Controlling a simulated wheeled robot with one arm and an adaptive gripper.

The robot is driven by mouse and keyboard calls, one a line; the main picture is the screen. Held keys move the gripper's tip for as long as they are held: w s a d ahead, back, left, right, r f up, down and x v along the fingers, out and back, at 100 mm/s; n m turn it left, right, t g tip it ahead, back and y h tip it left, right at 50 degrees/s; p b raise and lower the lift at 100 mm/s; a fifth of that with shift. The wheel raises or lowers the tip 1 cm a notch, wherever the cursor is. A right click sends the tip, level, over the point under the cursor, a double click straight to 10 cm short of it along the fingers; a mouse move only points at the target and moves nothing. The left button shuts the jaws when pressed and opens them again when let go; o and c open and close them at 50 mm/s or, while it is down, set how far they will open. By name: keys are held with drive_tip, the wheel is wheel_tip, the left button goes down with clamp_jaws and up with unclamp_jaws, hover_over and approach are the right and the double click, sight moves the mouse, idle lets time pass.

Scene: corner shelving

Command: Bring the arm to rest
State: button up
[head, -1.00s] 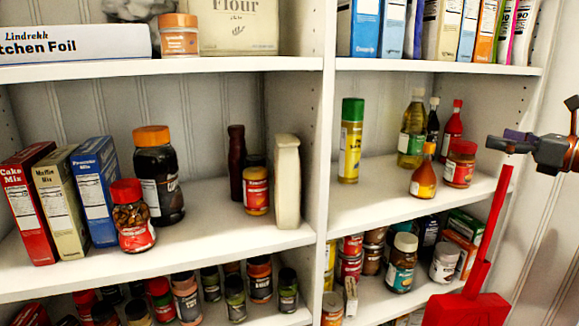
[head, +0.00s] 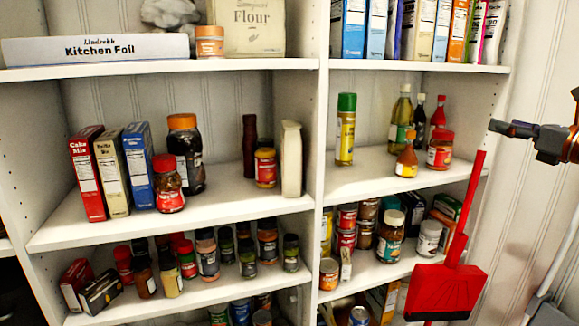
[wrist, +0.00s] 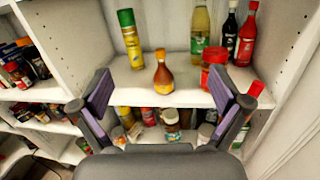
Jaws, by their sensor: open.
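My gripper (wrist: 166,100) is open in the wrist view, its two dark fingers with purple pads spread wide and nothing between them. It points at the right-hand middle shelf (wrist: 182,86). An orange-capped sauce bottle (wrist: 162,74) and a red-lidded jar (wrist: 214,78) stand on that shelf beyond the fingertips. In the head view part of my arm shows at the right edge, beside the shelving; whether the jaws there are open is hard to make out.
A green-capped can (head: 345,130) and several bottles stand on the right middle shelf (head: 350,180). A red dustpan (head: 448,285) with an upright handle is in front of the lower right shelves. Boxes and jars fill the left shelves. Bare wall (head: 530,70) lies to the right.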

drive_tip(key=w+d+r+m+t+h+p, duration=0.1)
drive_tip(key=w+r+m+t+h, duration=0.15)
drive_tip(key=m+h, duration=0.45)
drive_tip(key=w+d+r+m+t+h, duration=0.1)
drive_tip(key=r+m+h, duration=0.35)
drive_tip(key=m, duration=0.55)
drive_tip(key=s+a+f+m+g+h+p, duration=0.1)
drive_tip(key=s+a+f+m+g, duration=0.35)
drive_tip(key=f, duration=0.45)
drive_tip(key=s+a+f+m+g+h, duration=0.1)
drive_tip(key=s+a+f+m+g, duration=0.1)
drive_tip(key=s+f+m+g, duration=0.4)
drive_tip(key=s+a+f+m+g+h+p, duration=0.1)
drive_tip(key=s+a+f+m+g, duration=0.3)
drive_tip(key=f+m, duration=0.6)
drive_tip(key=s+a+f+m+g+y, duration=0.1)
drive_tip(key=s+a+f, duration=0.4)
drive_tip(key=s, duration=0.5)
drive_tip(key=s+a+f+m+g+y, duration=0.1)
drive_tip(key=s+a+f+g+y, duration=0.1)
drive_tip(key=s+a+f+g, duration=0.2)
drive_tip(key=s+a+f+m+g+y, duration=0.1)
drive_tip(key=s+a+f+g+y, duration=0.1)
drive_tip(key=s+a+f, duration=0.5)
drive_tip(key=s+a, duration=0.4)
drive_tip(key=s, duration=0.5)
drive_tip(key=shift+f+y+p, duration=0.15)
drive_tip(key=shift+y+p, duration=0.2)
